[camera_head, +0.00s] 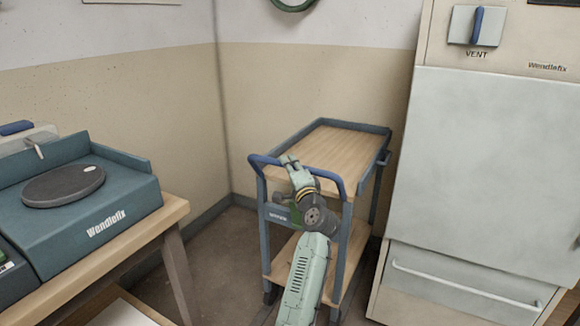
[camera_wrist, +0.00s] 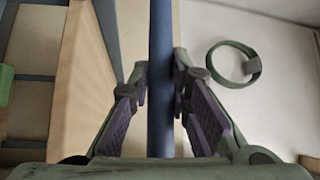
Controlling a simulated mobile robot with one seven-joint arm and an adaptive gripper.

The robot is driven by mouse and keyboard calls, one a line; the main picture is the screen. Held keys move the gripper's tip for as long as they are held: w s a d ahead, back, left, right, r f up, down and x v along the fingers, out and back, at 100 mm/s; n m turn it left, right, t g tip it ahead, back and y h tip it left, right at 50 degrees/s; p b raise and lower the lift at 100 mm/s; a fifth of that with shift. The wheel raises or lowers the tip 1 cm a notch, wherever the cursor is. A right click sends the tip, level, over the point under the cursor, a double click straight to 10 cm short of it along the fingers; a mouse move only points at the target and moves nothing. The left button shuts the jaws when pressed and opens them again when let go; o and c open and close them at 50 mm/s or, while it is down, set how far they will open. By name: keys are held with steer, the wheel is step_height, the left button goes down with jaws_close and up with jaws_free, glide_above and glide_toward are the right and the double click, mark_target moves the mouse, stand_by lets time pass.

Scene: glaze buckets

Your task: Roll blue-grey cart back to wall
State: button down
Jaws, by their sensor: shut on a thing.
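The blue-grey cart (camera_head: 347,199) stands near the back wall, between the room's corner and a large pale cabinet. It has a wooden top shelf (camera_head: 340,150), a lower wooden shelf and a blue push handle on its near side. My gripper (camera_head: 288,160) is at the handle's middle. In the wrist view, my gripper (camera_wrist: 160,90) has its purple-padded fingers on both sides of the blue handle bar (camera_wrist: 161,50) and is shut on it. My gripper and arm hide part of the handle and the cart's near side.
The pale cabinet (camera_head: 480,170) stands close on the cart's right. At left, a wooden table (camera_head: 150,228) carries a blue Wendlefix wheel machine (camera_head: 100,210). Bare floor (camera_head: 218,255) lies between table and cart. The back wall (camera_head: 315,85) has a green ring, also in the wrist view (camera_wrist: 212,72).

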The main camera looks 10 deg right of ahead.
steer(key=shift+d+r, duration=0.1)
steer(key=shift+r, duration=0.05)
steer(key=c, duration=1.5)
jaws_free()
steer(key=shift+w, duration=0.1)
steer(key=v, duration=1.2)
